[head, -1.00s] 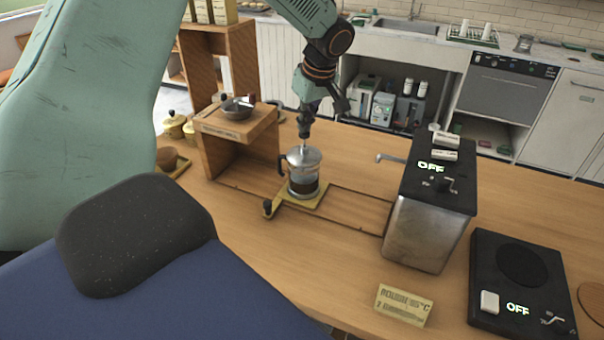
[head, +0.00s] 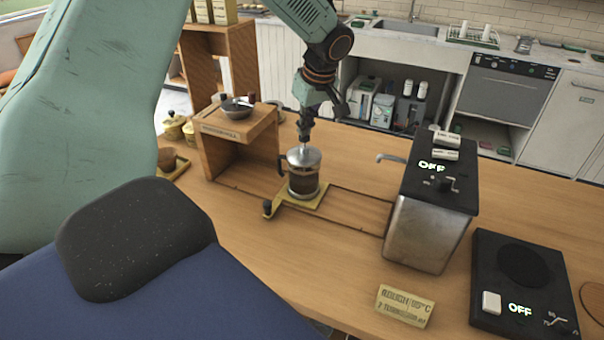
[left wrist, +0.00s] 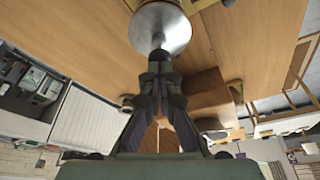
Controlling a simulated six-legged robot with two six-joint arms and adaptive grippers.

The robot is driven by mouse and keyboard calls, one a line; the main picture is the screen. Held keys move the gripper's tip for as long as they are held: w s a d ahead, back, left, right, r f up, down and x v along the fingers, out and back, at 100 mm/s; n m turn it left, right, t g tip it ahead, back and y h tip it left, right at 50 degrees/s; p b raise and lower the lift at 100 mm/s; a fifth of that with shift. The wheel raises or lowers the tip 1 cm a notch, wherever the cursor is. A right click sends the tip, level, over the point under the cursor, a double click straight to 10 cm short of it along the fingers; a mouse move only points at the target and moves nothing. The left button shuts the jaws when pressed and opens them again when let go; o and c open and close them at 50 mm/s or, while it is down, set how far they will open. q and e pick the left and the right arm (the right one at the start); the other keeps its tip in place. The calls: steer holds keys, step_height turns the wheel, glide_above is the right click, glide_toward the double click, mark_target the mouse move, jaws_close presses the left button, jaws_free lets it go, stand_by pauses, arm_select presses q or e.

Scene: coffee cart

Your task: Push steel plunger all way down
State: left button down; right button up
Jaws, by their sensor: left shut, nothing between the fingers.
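A glass French press (head: 304,181) with a steel lid and dark contents stands upright on a small yellow-edged tray (head: 318,201) on the wooden counter. Its steel plunger knob and a short rod (head: 304,150) show above the lid. My left gripper (head: 305,138) is shut and empty, pointing down directly over the knob; its tips appear to touch it. In the left wrist view the shut fingertips (left wrist: 159,56) are at the knob, with the round steel lid (left wrist: 160,28) beyond. The plunger disc inside the glass cannot be made out. My right gripper is not in view.
A wooden stand (head: 238,135) with a metal bowl (head: 236,108) is left of the press. A steel machine (head: 430,215) reading OFF, with a spout, is to the right. A black hotplate (head: 522,285) and a label card (head: 405,306) are at the front right.

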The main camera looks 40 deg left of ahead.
arm_select(q)
steer(key=shift+f+b, duration=0.3)
steer(key=shift+f, duration=0.35)
steer(key=shift+r+p, duration=3.15)
steer(key=shift+r, duration=1)
steer(key=shift+f, duration=0.1)
steer(key=shift+s, duration=0.1)
